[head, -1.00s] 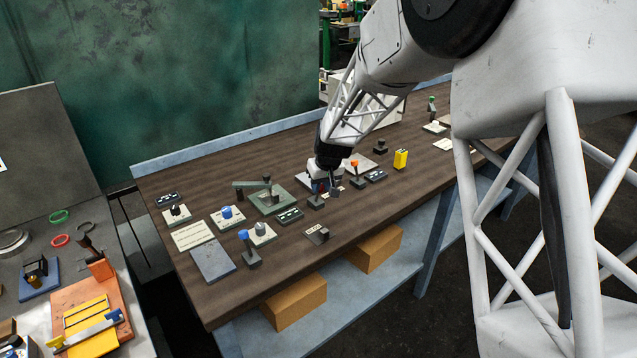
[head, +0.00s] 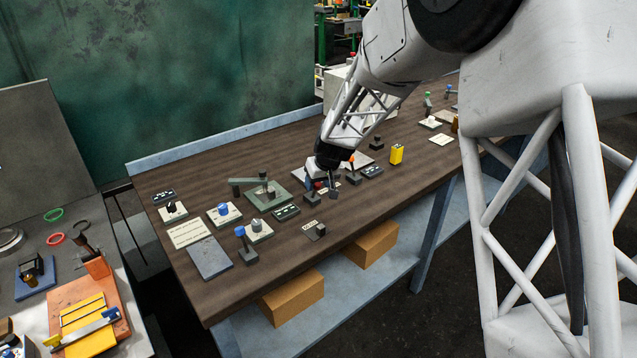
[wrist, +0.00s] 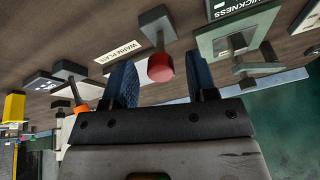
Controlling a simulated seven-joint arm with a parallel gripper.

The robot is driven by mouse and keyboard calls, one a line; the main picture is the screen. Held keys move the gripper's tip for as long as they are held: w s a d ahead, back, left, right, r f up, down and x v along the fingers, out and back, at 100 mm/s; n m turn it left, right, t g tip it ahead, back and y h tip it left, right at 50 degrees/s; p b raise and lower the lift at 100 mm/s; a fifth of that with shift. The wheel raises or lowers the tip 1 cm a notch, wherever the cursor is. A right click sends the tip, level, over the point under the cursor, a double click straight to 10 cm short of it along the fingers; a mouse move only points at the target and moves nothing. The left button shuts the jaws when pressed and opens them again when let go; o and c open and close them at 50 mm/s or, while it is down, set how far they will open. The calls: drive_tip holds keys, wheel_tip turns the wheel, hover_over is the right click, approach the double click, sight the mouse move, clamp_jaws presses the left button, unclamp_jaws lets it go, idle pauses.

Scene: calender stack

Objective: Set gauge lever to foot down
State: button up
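The thickness gauge (head: 285,196) is a green plate with a dark post and a green arm, left of my gripper in the head view. In the wrist view its green frame (wrist: 205,45) is at the upper right, beside a THICKNESS display (wrist: 240,8). A lever with a red knob (wrist: 160,67) stands on a dark base (wrist: 153,18) near the WARM PLATE label. My gripper (head: 325,188) is low over the table. In the wrist view my gripper (wrist: 159,78) is open, its blue fingers either side of the red knob with gaps. I cannot tell which control this lever works.
An orange-knobbed lever (head: 352,166) and a yellow block (head: 397,154) stand right of my gripper. A blue-knobbed lever (head: 243,245) and a small dark switch (head: 318,230) stand nearer the front edge. Bare wood (head: 285,265) lies along the front.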

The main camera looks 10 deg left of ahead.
drive_tip(key=shift+r, duration=0.1)
drive_tip(key=v, duration=0.7)
drive_tip(key=shift+r, duration=0.25)
drive_tip(key=shift+s+d, duration=0.1)
idle(0.4)
drive_tip(key=s+d+r+m, duration=0.1)
drive_tip(key=s+d+r, duration=0.35)
drive_tip(key=s, duration=0.25)
drive_tip(key=s+d+r+m+h, duration=0.1)
drive_tip(key=s+d+r, duration=0.2)
drive_tip(key=s+d, duration=0.3)
drive_tip(key=s+d+r+m, duration=0.1)
drive_tip(key=s+d+r, duration=0.2)
drive_tip(key=s+d, duration=0.3)
drive_tip(key=s+d+m+h, duration=0.1)
drive_tip(key=s+d, duration=0.3)
drive_tip(key=s, duration=0.9)
drive_tip(key=s+d+m+h, duration=0.1)
drive_tip(key=s+d, duration=0.4)
drive_tip(key=s, duration=0.8)
drive_tip(key=shift+d+f+m, duration=0.2)
drive_tip(key=shift+d+m, duration=0.05)
drive_tip(key=shift+m, duration=0.35)
